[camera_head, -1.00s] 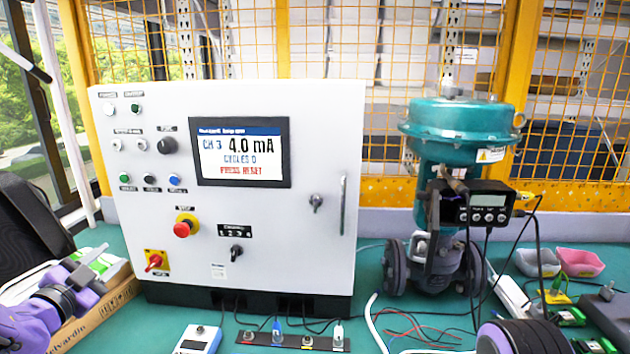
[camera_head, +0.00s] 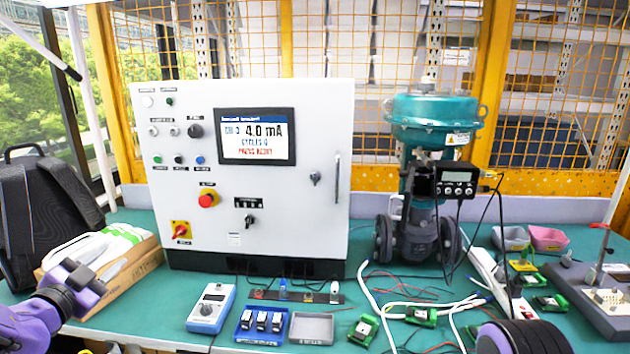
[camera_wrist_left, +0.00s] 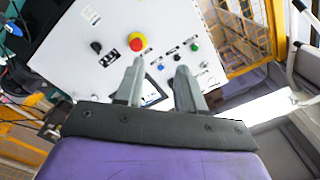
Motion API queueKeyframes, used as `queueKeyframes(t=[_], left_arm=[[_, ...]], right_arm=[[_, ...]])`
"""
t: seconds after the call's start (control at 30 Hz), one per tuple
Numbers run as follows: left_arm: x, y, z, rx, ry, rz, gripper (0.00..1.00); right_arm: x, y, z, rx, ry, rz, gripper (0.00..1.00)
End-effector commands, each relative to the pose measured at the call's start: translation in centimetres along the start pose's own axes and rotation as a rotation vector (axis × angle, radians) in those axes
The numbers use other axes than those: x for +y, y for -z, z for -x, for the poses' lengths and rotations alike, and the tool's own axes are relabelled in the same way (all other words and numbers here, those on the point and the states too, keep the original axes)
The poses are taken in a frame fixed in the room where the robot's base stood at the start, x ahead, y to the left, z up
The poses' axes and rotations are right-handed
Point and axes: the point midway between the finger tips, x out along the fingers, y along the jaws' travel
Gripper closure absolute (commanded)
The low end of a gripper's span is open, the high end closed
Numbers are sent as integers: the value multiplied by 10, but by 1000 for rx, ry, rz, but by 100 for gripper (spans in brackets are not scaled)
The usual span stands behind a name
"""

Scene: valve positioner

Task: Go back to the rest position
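My left gripper (camera_head: 82,284) is at the lower left in the head view, in front of a cardboard box and apart from the white control cabinet. In the left wrist view its two grey fingers (camera_wrist_left: 158,84) stand apart with nothing between them. The cabinet panel with its red stop knob (camera_wrist_left: 137,42) lies beyond them. My right arm shows only as a dark rounded part at the lower right of the head view. The right gripper is out of view.
The control cabinet (camera_head: 265,215) stands on the green bench (camera_head: 130,220), with the teal valve (camera_head: 433,110) to its right. A handheld meter (camera_head: 211,307), a blue tray (camera_head: 245,333) and a grey tray (camera_head: 311,327) lie in front. A backpack (camera_head: 45,220) stands left.

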Motion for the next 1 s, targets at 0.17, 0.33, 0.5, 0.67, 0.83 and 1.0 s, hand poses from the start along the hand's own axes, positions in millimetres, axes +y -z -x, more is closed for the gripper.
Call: queueKeyframes(t=[0.17, 0.33, 0.5, 0.67, 0.83, 1.0], left_arm=[[-6, -8, 4, -37, 61, 178, 62], [9, -20, 7, -88, 127, 391, 62], [59, -51, 14, -194, 161, 610, 62], [122, -89, 31, -331, 186, 787, 62], [220, -147, 78, -571, 220, 971, 62], [334, -204, 170, -897, 262, 1080, 62]], right_arm=[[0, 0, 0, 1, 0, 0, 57], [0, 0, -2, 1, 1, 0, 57], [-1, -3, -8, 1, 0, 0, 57], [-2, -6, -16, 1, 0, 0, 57], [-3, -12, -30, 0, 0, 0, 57], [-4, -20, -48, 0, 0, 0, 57]])
